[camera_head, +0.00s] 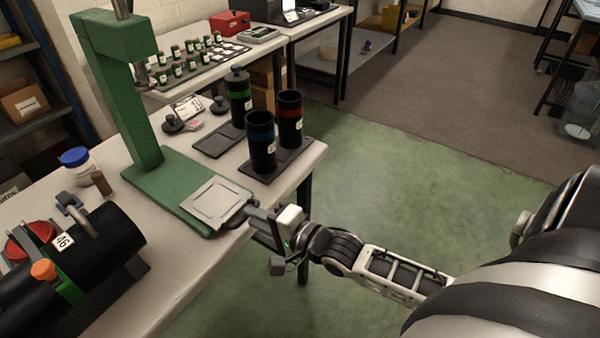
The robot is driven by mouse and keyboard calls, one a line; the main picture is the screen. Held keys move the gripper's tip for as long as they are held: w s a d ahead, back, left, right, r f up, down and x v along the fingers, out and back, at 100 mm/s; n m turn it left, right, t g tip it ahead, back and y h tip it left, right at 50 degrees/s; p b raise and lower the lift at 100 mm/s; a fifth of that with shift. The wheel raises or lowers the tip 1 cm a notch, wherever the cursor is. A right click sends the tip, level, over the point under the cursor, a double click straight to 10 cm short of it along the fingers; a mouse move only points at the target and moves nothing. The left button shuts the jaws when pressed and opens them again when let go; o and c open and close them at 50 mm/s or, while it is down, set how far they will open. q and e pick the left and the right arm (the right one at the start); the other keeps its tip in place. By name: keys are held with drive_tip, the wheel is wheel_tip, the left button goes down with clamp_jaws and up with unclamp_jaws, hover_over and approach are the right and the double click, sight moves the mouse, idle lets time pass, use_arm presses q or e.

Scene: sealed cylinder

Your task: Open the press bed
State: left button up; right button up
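The green press (120,90) stands on the near table, with its column, overhead arm and flat green base. Its bed, a pale square plate (212,204), lies on the front of the base, below and to the right of the ram tip (142,78). My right gripper (247,214) reaches in from the right at the table edge, at the bed's right-hand corner by a small dark tab. Whether its fingers are apart or closed on the tab is too small to tell. My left gripper is out of view.
A large black cylinder numbered 46 (75,250) lies at the front left. A blue-lidded jar (77,166) stands behind it. Open green floor lies right of the table.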

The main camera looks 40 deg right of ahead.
drive_tip(key=v, duration=1.5)
drive_tip(key=shift+s+r, duration=0.15)
drive_tip(key=shift+s, duration=0.1)
drive_tip(key=shift+d, duration=0.1)
drive_tip(key=a+f+n+g+h, duration=0.2)
drive_tip(key=a+f+n+g, duration=0.2)
drive_tip(key=a+f+n, duration=0.6)
wheel_tip(320, 180, down, 2)
drive_tip(key=n, duration=0.6)
drive_tip(key=shift+s+a+f+n+g, duration=0.2)
drive_tip(key=shift+s+a+n+g, duration=0.2)
